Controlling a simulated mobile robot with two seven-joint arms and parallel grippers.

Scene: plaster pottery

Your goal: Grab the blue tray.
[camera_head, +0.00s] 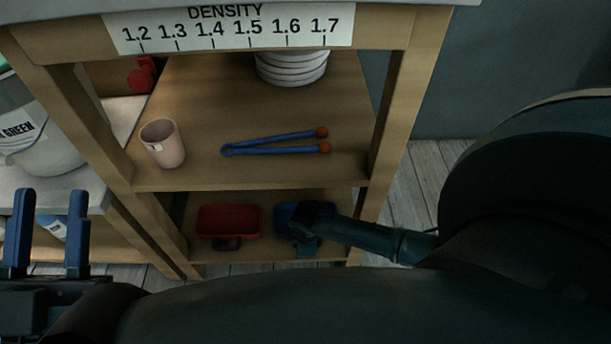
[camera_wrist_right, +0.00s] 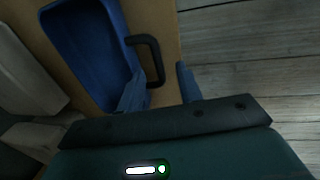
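The blue tray (camera_head: 284,211) sits on the bottom shelf, right of a red tray, partly hidden by my right arm. In the right wrist view the blue tray (camera_wrist_right: 88,50) shows at upper left, with a black loop handle (camera_wrist_right: 156,56) on its near side. My right gripper (camera_wrist_right: 160,72) is open, with its fingertips on either side of the handle's outer part; contact cannot be made out. In the head view my right gripper (camera_head: 305,236) is dark and reaches in from the right. My left gripper (camera_head: 51,210) is open and empty at lower left.
The red tray (camera_head: 228,221) stands beside the blue tray. The shelf above holds a pink cup (camera_head: 162,143), blue tongs (camera_head: 275,143) and stacked white discs (camera_head: 291,68). A white bucket (camera_head: 48,150) stands at left. Plank floor (camera_wrist_right: 245,55) is clear right of the shelf.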

